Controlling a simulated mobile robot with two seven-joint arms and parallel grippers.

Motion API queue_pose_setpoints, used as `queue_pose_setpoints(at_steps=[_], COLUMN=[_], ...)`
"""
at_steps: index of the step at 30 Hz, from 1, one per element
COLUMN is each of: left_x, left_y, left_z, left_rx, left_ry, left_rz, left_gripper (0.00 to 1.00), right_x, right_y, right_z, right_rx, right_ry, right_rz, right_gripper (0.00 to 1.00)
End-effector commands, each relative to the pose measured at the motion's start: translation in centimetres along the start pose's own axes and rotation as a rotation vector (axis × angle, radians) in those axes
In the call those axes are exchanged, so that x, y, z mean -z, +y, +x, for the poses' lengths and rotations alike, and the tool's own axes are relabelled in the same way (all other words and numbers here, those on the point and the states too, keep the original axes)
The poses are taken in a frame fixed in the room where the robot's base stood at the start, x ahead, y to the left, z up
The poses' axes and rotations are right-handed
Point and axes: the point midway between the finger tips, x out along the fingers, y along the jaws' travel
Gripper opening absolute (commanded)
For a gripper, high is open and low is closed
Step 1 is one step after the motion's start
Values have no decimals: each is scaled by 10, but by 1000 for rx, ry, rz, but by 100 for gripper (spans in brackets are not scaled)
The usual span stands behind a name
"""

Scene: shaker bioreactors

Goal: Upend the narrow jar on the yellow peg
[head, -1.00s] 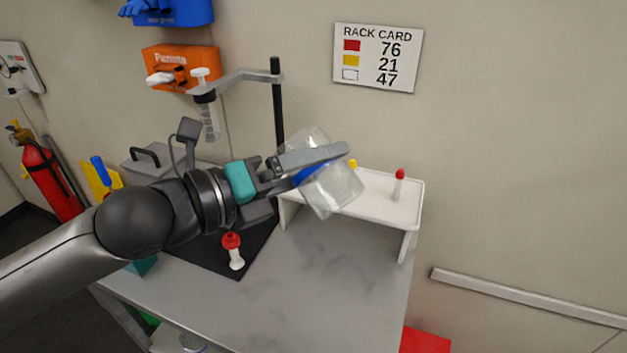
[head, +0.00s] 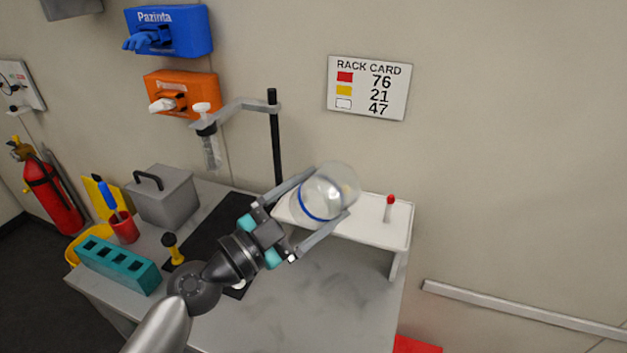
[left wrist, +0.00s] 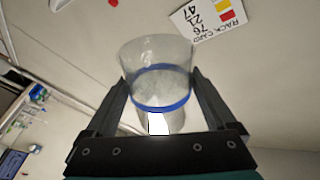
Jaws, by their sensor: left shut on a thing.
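My left gripper (head: 328,193) is shut on a clear jar with a blue band (head: 331,190), one finger on each side. The jar is tilted in the air in front of the white rack. In the left wrist view the jar (left wrist: 157,60) sits between the two fingers (left wrist: 158,80); I cannot tell which end is open. The white rack (head: 372,231) carries a red-topped peg (head: 389,207) at its right. No yellow peg shows on the rack now; the jar covers that part. My right gripper is not in view.
A black post with a clamp arm (head: 273,140) stands just left of the jar. The front right bench top is clear.

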Motion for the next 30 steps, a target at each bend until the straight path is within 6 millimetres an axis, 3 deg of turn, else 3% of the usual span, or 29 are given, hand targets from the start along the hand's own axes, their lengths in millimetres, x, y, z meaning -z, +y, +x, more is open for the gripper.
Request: queue_pose_setpoints(at_steps=[1,16,18,30], left_x=[3,-8,-17,-41], left_y=[-2,2,2,-9], left_z=[3,16,23,63], left_rx=[15,124,122,120], left_ry=[-1,-2,4,4], left_rz=[-67,-609,-597,-594], left_gripper=[22,22,22,22], right_x=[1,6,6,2], right_y=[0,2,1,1], right_z=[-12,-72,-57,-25], right_rx=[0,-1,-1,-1], right_ry=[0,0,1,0], right_rz=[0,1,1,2], right_gripper=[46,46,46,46])
